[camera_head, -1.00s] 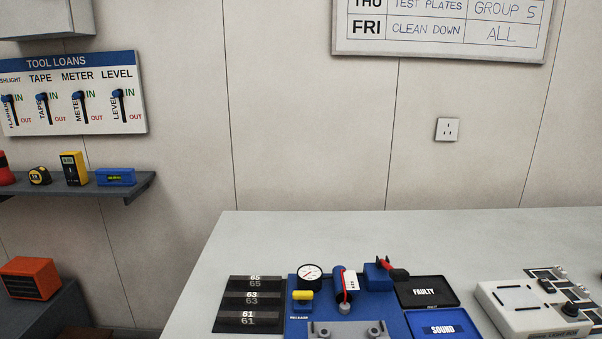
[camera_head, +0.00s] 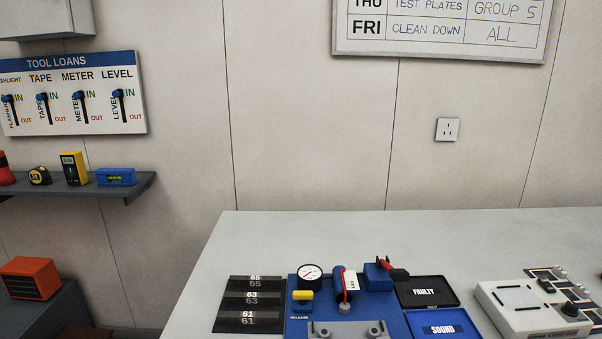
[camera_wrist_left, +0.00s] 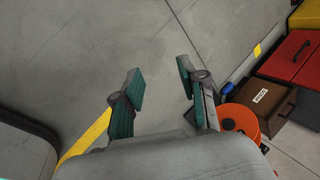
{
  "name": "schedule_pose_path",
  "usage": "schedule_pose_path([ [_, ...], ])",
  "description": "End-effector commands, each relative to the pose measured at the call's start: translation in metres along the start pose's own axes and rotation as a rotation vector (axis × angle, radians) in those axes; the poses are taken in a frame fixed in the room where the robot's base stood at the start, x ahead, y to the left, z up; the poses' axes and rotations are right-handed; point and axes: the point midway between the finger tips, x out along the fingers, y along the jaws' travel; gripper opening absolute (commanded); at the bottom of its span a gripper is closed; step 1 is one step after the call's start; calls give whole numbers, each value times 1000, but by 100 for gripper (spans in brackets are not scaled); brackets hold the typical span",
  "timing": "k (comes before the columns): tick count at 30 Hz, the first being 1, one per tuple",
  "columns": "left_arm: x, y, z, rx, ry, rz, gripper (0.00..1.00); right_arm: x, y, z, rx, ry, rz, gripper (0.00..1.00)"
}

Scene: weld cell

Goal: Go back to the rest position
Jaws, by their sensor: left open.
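My left gripper (camera_wrist_left: 158,92) shows in the left wrist view with its two teal-padded fingers apart. Nothing is between them, and bare grey floor lies beyond. Neither gripper nor arm shows in the head view. My right gripper is in no frame.
In the head view a pale bench (camera_head: 420,235) carries a blue fixture (camera_head: 405,327), a dark numbered rack (camera_head: 250,304), trays marked FAULTY (camera_head: 424,291) and SOUND (camera_head: 443,329), and a white device (camera_head: 525,308). A tool shelf (camera_head: 75,188) is at left.

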Motion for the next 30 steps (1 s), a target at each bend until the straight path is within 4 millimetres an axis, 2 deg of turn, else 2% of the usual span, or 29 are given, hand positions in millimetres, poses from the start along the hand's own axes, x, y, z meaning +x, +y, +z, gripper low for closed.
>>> schedule_pose_path([
  [1, -1, 44, -10, -21, 12, 51, 42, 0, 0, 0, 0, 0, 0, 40],
  [3, -4, 96, -24, -47, 26, 114, 42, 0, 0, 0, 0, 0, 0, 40],
  [6, -15, 168, -44, -84, 46, 200, 42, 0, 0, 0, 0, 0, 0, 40],
  [9, -30, 229, -64, -116, 63, 276, 42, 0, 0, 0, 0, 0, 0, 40],
  [15, -63, 320, -98, -165, 89, 394, 42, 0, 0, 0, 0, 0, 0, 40],
  [18, -80, 353, -112, -185, 99, 440, 42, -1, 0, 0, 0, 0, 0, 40],
  [19, -93, 337, -107, -181, 96, 429, 42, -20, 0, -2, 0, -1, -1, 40],
  [23, -112, 327, -106, -180, 96, 428, 42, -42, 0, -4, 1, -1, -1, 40],
  [26, -120, 323, -106, -179, 96, 428, 42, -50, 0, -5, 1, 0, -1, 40],
  [30, -120, 323, -106, -179, 96, 427, 42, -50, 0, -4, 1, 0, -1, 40],
])
